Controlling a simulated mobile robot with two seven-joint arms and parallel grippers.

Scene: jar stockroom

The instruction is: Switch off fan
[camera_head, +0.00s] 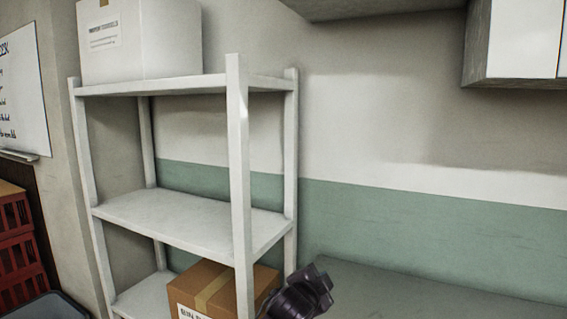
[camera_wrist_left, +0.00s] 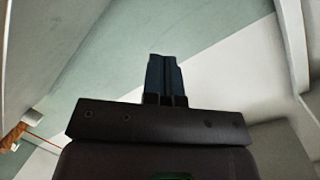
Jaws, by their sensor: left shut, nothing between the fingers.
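No fan and no fan switch can be made out in either view. My left gripper (camera_wrist_left: 164,72) shows in the left wrist view, its two dark fingers shut together with nothing between them. The green and white wall is behind the fingers in that view. In the head view a dark part of one of my arms shows at the bottom centre, beside the shelf's front post; its fingers cannot be made out there. My right gripper is not identifiable in either view.
A white shelf unit (camera_head: 238,150) stands at left, with a white box (camera_head: 150,45) on top and a cardboard box (camera_head: 205,283) low down. Red crates (camera_head: 18,240) are at far left. A grey surface (camera_head: 420,292) runs along the wall at lower right; its visible part is clear. A cabinet (camera_head: 510,45) hangs at upper right.

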